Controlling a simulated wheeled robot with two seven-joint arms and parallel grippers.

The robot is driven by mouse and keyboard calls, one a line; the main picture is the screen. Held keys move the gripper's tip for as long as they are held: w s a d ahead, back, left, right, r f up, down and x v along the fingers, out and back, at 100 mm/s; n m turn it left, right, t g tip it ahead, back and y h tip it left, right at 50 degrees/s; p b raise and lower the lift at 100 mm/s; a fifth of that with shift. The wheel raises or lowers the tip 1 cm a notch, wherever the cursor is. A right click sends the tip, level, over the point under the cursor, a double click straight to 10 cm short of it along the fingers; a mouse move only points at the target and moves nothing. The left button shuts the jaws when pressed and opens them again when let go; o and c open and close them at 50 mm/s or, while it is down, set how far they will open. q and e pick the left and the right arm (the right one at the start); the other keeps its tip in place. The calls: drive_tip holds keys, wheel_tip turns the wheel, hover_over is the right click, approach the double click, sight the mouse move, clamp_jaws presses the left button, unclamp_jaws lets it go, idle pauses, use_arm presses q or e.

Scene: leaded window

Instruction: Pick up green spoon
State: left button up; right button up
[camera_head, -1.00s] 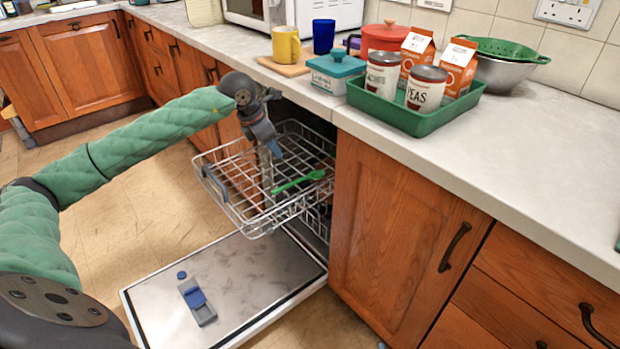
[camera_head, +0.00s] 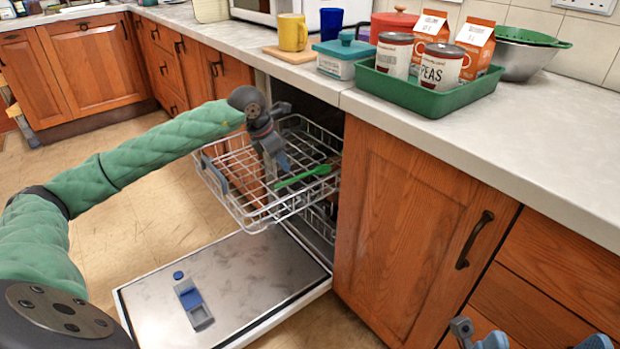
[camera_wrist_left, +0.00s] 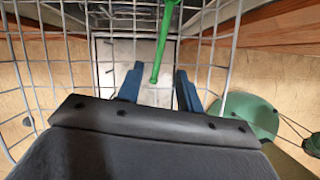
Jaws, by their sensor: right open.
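The green spoon (camera_head: 304,176) lies on the wire upper rack (camera_head: 250,212) of the open dishwasher, its bowl end to the right in the head view. My left gripper (camera_head: 273,172) is down at the handle end of the spoon. In the left wrist view its two blue fingers (camera_wrist_left: 160,88) are apart, and the end of the spoon handle (camera_wrist_left: 161,58) shows between them, with gaps on both sides. Whether the handle is at finger depth is hard to tell. My right gripper (camera_head: 546,342) shows only partly at the bottom right edge, open, with nothing visible in it.
The dishwasher door (camera_head: 235,283) is folded down below the rack. The worktop (camera_head: 545,125) above holds a green tray (camera_head: 425,97) with tins and cartons, a teal box (camera_head: 343,62) and a yellow mug (camera_head: 292,33). A wooden cupboard (camera_head: 405,240) stands right of the rack.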

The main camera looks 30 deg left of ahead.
sight(304, 176)
use_arm(q)
drive_tip(key=b+x, duration=0.1)
drive_tip(key=x, duration=0.6)
drive_tip(key=shift+f, duration=0.15)
clamp_jaws()
